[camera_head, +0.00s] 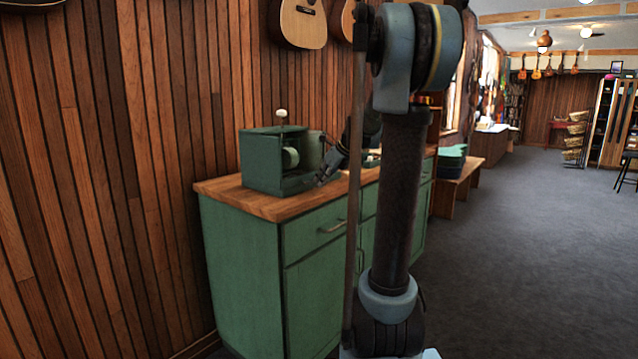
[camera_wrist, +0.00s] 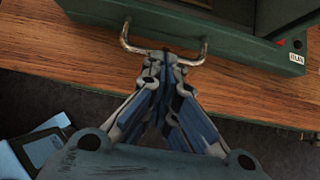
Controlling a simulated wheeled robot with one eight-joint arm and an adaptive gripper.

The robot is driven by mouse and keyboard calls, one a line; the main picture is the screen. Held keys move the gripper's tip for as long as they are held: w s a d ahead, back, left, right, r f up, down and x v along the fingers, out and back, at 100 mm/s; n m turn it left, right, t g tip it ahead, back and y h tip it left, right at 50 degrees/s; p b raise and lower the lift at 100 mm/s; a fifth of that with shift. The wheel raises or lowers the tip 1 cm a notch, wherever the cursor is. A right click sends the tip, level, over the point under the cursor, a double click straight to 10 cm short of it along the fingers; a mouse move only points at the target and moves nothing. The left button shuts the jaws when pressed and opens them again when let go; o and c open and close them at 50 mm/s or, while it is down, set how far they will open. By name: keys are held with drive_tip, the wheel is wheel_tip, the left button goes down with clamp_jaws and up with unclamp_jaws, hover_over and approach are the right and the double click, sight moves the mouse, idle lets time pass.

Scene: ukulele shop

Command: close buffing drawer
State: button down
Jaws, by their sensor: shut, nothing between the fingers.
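A green buffing box (camera_head: 262,160) with a pale wheel inside stands on the wooden counter top. A low green drawer part, with a U-shaped metal handle (camera_wrist: 134,46), faces my gripper in the wrist view. The drawer front (camera_wrist: 230,48) runs across the top of that view; I cannot tell exactly how far it is out. My gripper (camera_wrist: 168,60) is shut and empty. Its fingertips overlap the middle of the handle in the picture; whether they touch it is unclear. In the head view my gripper (camera_head: 322,180) is at the box's right side, small and partly hidden by my arm.
The wooden counter top (camera_head: 240,202) sits on a green cabinet (camera_head: 240,265) with its own drawer and doors. A panelled wall (camera_head: 150,120) stands behind, with guitars (camera_head: 303,22) hanging. Open grey floor (camera_head: 530,230) lies to the right.

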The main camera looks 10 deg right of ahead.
drive_tip(key=s+d+f+v, duration=0.1)
drive_tip(key=s+f+v, duration=0.1)
drive_tip(key=v, duration=1.1)
drive_tip(key=s+f+n+g+h, duration=0.1)
drive_tip(key=s+f+n+h, duration=0.1)
drive_tip(key=s+f+n, duration=1.1)
drive_tip(key=s+f+n+g+h, duration=0.2)
drive_tip(key=s+f+n+h, duration=0.1)
drive_tip(key=s+f+n, duration=1.1)
drive_tip(key=s, duration=0.5)
drive_tip(key=shift+s+a+f+h, duration=0.25)
drive_tip(key=shift+a+f+h, duration=0.05)
drive_tip(key=shift+a+f, duration=0.05)
